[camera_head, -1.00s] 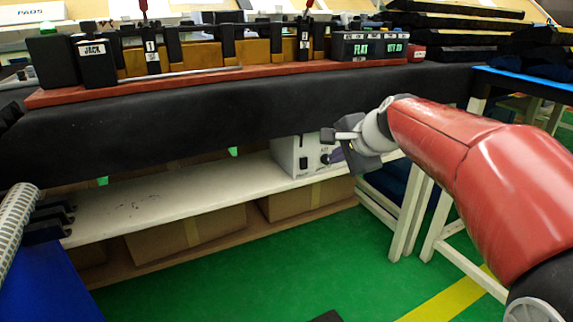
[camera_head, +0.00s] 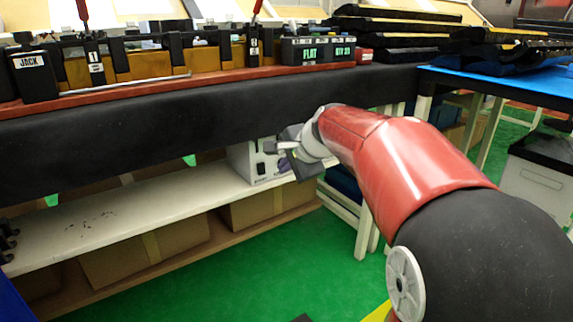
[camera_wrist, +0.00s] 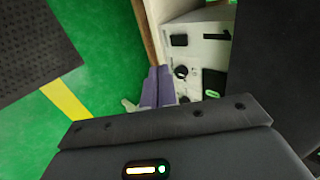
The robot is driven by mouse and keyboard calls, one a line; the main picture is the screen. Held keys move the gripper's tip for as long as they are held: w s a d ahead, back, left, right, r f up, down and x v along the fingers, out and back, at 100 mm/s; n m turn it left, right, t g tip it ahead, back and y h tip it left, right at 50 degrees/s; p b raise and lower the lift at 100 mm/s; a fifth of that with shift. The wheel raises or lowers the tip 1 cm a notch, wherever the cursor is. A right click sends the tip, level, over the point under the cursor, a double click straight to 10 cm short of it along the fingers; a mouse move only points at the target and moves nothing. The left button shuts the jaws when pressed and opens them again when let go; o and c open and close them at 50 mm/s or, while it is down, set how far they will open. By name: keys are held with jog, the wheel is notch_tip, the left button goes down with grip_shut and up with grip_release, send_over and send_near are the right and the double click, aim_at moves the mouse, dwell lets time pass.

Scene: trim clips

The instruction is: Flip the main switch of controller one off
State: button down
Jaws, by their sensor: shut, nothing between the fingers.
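A pale controller box (camera_head: 243,158) sits on the white shelf under the bench, its front partly covered by my gripper (camera_head: 280,152). A small black switch (camera_head: 261,169) shows on its front; its on or off position is too small to tell. In the wrist view the controller face (camera_wrist: 198,58) is turned sideways, with the black switch (camera_wrist: 179,40), a round dark knob (camera_wrist: 181,72) and a black panel with a green mark. My gripper (camera_wrist: 157,78) appears shut and empty, its purplish fingers together beside the face. Contact with the controller cannot be told.
The black bench front (camera_head: 130,140) hangs above the white shelf (camera_head: 120,215). Cardboard boxes (camera_head: 185,240) stand below the shelf. White table legs (camera_head: 362,225) are to the right. The green floor in front is open.

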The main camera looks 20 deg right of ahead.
aim_at(263, 174)
jog(key=shift+w+a+f, duration=0.45)
jog(key=shift+w+f, duration=0.35)
jog(key=shift+w, duration=0.55)
jog(key=shift+w+a+f, duration=0.4)
jog(key=shift+w+f, duration=0.4)
jog(key=shift+w, duration=0.5)
jog(key=shift+w+a+f, duration=0.45)
jog(key=shift+w+f, duration=0.35)
jog(key=shift+w, duration=0.55)
